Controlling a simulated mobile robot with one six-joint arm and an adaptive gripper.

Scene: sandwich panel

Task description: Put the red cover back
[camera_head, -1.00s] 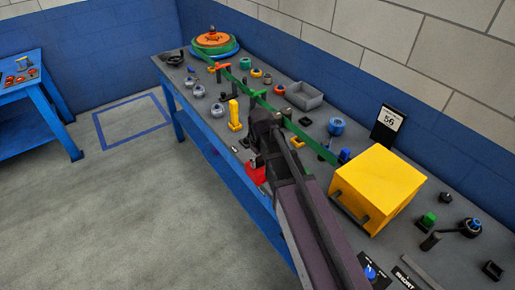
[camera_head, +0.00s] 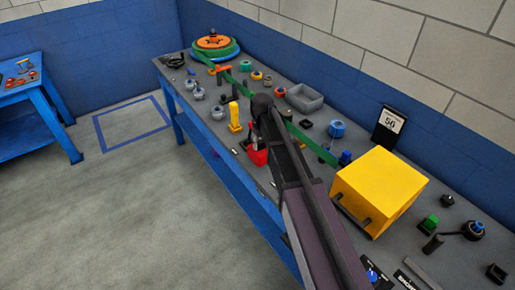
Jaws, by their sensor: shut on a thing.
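The red cover (camera_head: 258,157) is near the middle of the bench, close to its front edge. My gripper (camera_head: 251,141) is shut on it, just above and behind it in the picture. My arm covers part of the area to the right of the cover. The fingertips are small and dark, so the exact grip is hard to make out. I cannot tell whether the cover clears the bench top.
A yellow post (camera_head: 234,117) stands just left of my gripper. A green strip (camera_head: 300,133) runs along the bench behind it. A yellow box (camera_head: 379,190) stands to the right of my arm. A grey tray (camera_head: 304,98) and blue roll (camera_head: 337,128) are behind.

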